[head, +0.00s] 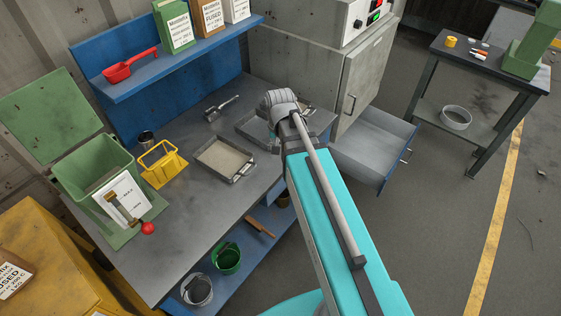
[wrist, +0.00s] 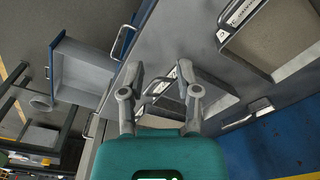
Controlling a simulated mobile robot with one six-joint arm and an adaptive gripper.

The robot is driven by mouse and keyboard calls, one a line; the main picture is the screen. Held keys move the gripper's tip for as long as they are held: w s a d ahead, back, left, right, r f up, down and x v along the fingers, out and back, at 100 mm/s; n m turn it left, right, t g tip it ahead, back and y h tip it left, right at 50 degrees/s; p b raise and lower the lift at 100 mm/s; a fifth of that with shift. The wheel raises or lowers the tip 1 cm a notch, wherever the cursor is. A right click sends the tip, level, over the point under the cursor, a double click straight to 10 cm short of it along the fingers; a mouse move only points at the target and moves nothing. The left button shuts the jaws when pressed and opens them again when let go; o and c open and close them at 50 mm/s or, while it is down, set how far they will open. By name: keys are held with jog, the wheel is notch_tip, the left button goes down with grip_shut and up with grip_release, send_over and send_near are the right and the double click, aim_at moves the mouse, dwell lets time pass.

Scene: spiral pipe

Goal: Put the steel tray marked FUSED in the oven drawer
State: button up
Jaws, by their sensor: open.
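My gripper (wrist: 160,72) is open and empty, its two fingers spread above a steel tray (wrist: 226,102) near the oven. This tray has a loop handle between the fingers and a small white label I cannot read. In the head view the same tray (head: 250,131) is partly hidden by my arm. A second steel tray (head: 224,159) with beige contents lies to its left; it also shows at upper right in the wrist view (wrist: 270,38), its label not clearly readable. The oven drawer (head: 372,150) is pulled open at the right and looks empty; the wrist view shows it too (wrist: 85,75).
The grey oven cabinet (head: 365,75) stands behind the drawer. A metal scoop (head: 220,108), a yellow holder (head: 161,165) and a green bin (head: 95,175) are on the bench. A blue shelf (head: 170,55) overhangs its back. A side table (head: 480,65) stands at right, with open floor before it.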

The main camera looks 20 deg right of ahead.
jog(key=s+a+n, duration=0.1)
jog(key=s+n, duration=0.2)
jog(key=s, duration=0.4)
jog(key=shift+a+n+g, duration=0.3)
jog(key=shift+n, duration=0.1)
jog(key=shift+o, duration=0.3)
